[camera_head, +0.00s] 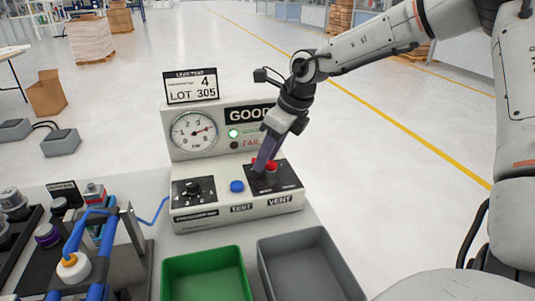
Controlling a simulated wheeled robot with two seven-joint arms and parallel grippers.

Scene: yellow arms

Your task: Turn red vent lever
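The red vent lever (271,163) is on the dark right-hand panel of the leak tester (232,212), above the VENT label. Part of the lever is hidden behind my gripper's fingers. My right gripper (262,165) comes down from the upper right, with its fingertips at the lever. The fingers overlap in this view, so I cannot tell whether they are open or closed on the lever. My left gripper is out of view.
The tester has a gauge (194,131), a black knob (192,188), a blue button (237,186) and a lit green lamp beside GOOD. A green bin (207,258) and a grey bin (300,240) stand in front. A fixture with blue tubing (75,235) is at left.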

